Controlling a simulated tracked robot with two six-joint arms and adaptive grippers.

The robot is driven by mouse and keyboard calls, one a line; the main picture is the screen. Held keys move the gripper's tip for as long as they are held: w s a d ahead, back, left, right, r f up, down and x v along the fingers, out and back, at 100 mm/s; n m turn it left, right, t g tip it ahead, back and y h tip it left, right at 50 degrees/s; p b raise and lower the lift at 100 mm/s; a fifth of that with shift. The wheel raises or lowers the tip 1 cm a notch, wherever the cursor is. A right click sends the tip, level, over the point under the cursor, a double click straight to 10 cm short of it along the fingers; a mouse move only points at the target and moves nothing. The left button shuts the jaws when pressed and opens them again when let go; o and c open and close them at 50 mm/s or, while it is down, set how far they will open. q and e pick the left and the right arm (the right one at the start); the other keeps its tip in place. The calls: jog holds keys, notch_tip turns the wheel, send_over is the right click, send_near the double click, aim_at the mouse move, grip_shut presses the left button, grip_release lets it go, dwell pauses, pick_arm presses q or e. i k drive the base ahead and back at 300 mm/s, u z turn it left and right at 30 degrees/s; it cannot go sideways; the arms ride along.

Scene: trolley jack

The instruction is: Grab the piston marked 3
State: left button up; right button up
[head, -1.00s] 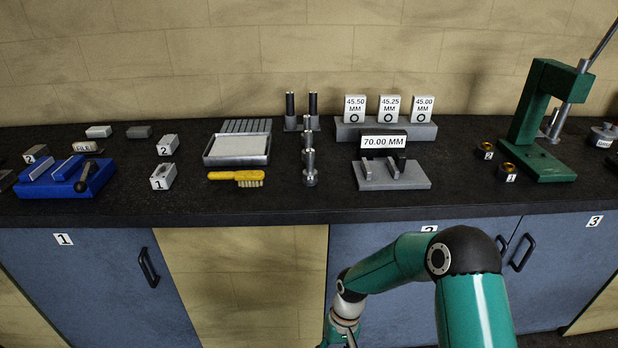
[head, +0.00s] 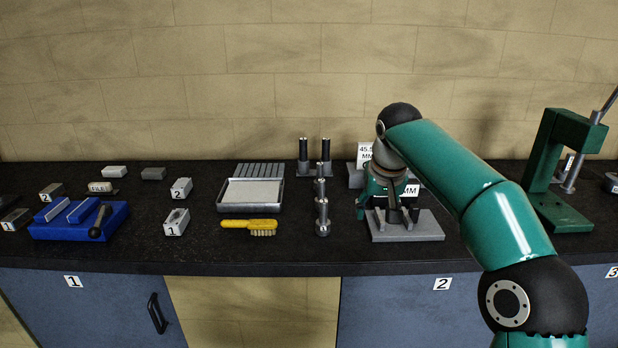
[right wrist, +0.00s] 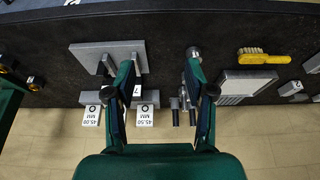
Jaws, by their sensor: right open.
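Several upright metal posts, which may be the pistons (head: 322,218), stand in a front-to-back row at the middle of the bench in the head view. No mark 3 is legible on any of them. My right gripper (head: 377,205) is open and empty, at the grey gauge stand, just right of that row. In the right wrist view my right gripper (right wrist: 160,78) has its fingers spread; the metal posts (right wrist: 192,52) show at its right finger, partly hidden. The stand shows at its left finger. My left gripper is not in view.
The grey gauge stand (head: 425,228) is partly hidden by my right arm. A yellow brush (head: 245,225), a grey tray (head: 222,203), a blue vise (head: 78,222) and numbered blocks lie left. A green press (head: 560,205) stands right. Bare bench lies along the front edge.

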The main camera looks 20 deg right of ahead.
aim_at(319, 165)
jog(key=i, duration=1.4)
jog(key=z, duration=0.05)
